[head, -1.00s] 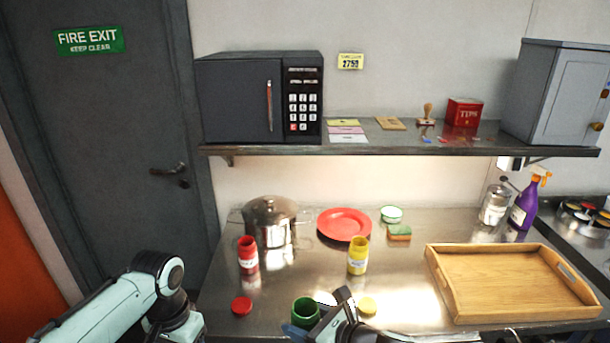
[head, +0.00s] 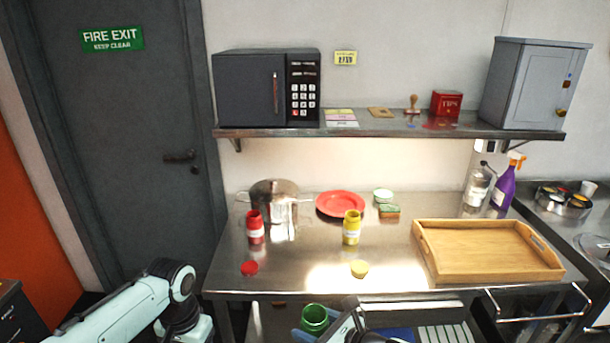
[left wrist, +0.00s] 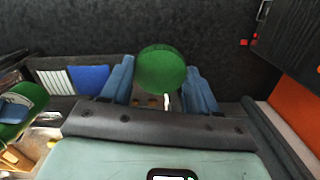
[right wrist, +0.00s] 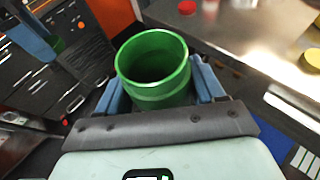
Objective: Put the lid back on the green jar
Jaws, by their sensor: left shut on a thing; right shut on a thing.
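The open green jar (head: 314,318) shows at the bottom of the head view, in front of the counter edge. My right gripper (right wrist: 155,90) is shut on the jar (right wrist: 152,92), its mouth showing empty and without a lid. My left gripper (left wrist: 161,80) is shut on the round green lid (left wrist: 161,68), one finger on each side. In the left wrist view the jar (left wrist: 14,112) is at the left edge, apart from the lid. In the head view my left gripper is out of the frame.
The steel counter (head: 300,268) holds a red jar (head: 255,228), a yellow jar (head: 352,228), a red lid (head: 249,268), a yellow lid (head: 359,269), a pot (head: 274,205), a red plate (head: 341,203) and a wooden tray (head: 485,250). Dark floor is open at left.

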